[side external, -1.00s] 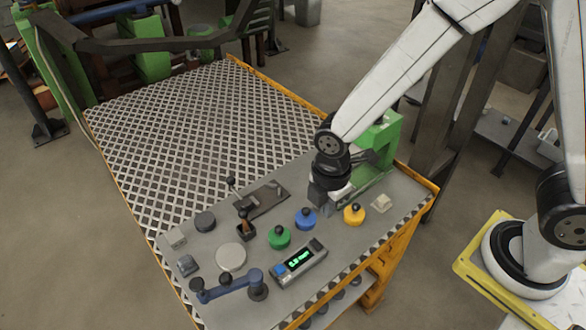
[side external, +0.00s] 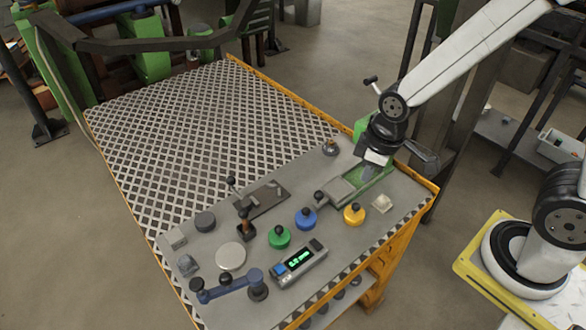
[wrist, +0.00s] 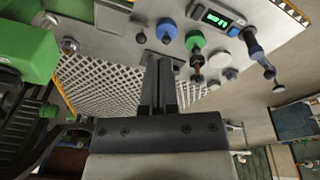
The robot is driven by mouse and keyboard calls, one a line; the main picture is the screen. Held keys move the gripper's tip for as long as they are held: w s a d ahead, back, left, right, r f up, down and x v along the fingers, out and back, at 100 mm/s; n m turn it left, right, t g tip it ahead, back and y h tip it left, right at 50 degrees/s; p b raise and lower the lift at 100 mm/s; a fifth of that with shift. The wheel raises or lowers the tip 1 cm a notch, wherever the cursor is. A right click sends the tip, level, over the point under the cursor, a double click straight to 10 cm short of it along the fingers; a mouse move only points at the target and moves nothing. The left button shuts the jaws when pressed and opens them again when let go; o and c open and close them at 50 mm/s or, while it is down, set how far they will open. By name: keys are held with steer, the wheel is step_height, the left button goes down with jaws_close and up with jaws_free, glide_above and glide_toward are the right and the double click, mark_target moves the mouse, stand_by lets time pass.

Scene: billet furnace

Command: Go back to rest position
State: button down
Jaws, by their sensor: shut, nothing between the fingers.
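My gripper (side external: 368,170) is at the right end of the control table, in front of the green machine (side external: 362,128). In the wrist view its two dark fingers (wrist: 159,65) are together with nothing between them. The gripper appears above the table top (side external: 215,262), apart from the knobs. My arm hides much of the green machine.
The blue (side external: 306,218), green (side external: 279,237) and yellow (side external: 354,214) knobs stand on the table, with a display box (side external: 299,264) and a blue lever (side external: 228,287) nearer the front. A lattice plate (side external: 205,135) spreads behind. A dark post rises close to my arm.

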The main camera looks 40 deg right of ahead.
steer(key=d+m, duration=0.1)
steer(key=m, duration=0.1)
steer(key=s+d+r+m, duration=0.1)
steer(key=m, duration=0.1)
steer(key=d+m, duration=0.1)
steer(key=d, duration=0.1)
steer(key=shift+s+r+m+t, duration=0.25)
steer(key=shift+s+m+t, duration=0.15)
steer(key=c, duration=0.7)
jaws_free()
steer(key=shift+w+a+f, duration=0.1)
steer(key=shift+o, duration=0.9)
steer(key=shift+w+a+f, duration=0.1)
steer(key=shift+a+f, duration=0.05)
steer(key=shift+a, duration=0.15)
steer(key=t, duration=0.2)
glide_toward(316, 242)
steer(key=shift+a+f, duration=0.1)
steer(key=shift+a, duration=0.1)
steer(key=shift+w+f, duration=0.15)
steer(key=shift+x, duration=3.75)
steer(key=shift+d, duration=0.15)
